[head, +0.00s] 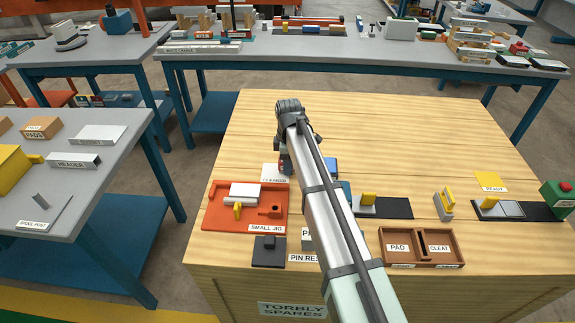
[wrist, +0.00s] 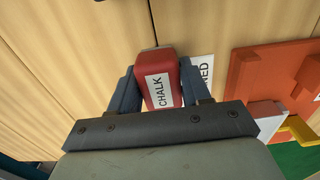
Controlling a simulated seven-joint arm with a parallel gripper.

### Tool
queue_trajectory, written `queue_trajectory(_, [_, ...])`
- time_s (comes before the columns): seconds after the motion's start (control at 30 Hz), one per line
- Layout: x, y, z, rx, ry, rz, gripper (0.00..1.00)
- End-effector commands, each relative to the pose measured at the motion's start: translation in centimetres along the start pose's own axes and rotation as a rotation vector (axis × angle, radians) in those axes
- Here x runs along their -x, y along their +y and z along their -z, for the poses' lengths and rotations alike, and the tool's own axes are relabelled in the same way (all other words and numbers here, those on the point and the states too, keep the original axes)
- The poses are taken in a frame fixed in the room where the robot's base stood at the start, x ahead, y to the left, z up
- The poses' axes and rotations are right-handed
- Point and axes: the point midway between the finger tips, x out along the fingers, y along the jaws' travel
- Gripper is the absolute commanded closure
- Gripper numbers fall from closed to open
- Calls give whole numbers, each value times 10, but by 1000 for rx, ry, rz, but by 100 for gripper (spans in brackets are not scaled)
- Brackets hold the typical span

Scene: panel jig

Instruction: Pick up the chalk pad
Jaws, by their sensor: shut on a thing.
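The chalk pad (wrist: 160,83) is a red block with a white label reading CHALK, seen in the wrist view. My gripper (wrist: 159,72) is shut on it, with one dark finger against each side. The pad is over or on the wooden bench top; I cannot tell whether it touches the wood. In the head view my arm covers most of the gripper and the pad.
The orange small jig (head: 215,213) is close by, holding a white block. A brown two-part tray (head: 422,262) labelled PAD and CLEAT stands front right. The bench's back half is clear.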

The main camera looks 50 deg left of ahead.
Motion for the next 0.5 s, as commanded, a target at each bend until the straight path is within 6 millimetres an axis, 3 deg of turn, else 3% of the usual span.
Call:
queue_trajectory(0.2, [0, 0, 0, 0, 0, 0, 84])
queue_trajectory(0.5, [4, 0, 0, 0, 0, -1, 84])
